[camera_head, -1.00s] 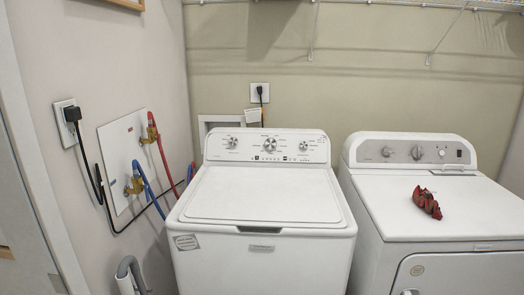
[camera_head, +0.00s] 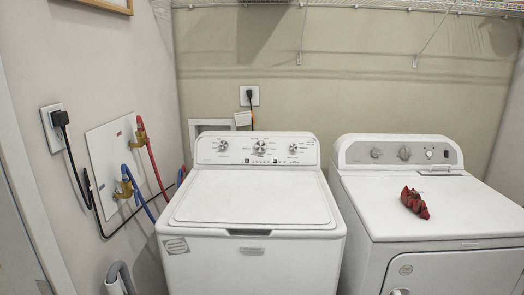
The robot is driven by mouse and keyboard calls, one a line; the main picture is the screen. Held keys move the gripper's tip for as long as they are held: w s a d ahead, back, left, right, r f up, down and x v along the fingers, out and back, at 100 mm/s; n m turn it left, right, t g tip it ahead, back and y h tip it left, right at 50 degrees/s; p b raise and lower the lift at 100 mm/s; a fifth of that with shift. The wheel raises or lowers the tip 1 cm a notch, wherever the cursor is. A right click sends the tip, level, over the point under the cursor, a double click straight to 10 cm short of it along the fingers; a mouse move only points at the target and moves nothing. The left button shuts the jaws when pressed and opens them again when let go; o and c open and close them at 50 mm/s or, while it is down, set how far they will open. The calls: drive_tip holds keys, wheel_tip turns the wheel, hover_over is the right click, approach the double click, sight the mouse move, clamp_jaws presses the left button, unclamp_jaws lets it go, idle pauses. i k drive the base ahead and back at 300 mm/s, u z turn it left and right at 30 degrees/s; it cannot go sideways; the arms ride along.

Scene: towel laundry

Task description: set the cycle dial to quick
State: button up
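A white top-load washer (camera_head: 250,255) stands in the middle of the view with its lid (camera_head: 252,198) shut. Its rear control panel carries three round dials: a larger centre dial (camera_head: 260,147), a left dial (camera_head: 222,145) and a right dial (camera_head: 293,148). The printed labels and the dial pointers are too small to read, so the cycle setting cannot be told. My gripper is not in view.
A white dryer (camera_head: 440,265) stands to the right, with its own knobs (camera_head: 404,153) and a crumpled red and dark cloth (camera_head: 415,203) on top. Hoses and a wall box (camera_head: 110,160) are at left. A wire shelf (camera_head: 350,5) runs above.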

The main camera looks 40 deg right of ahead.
sight(260, 146)
drive_tip(key=i, duration=0.9)
drive_tip(key=u, duration=0.05)
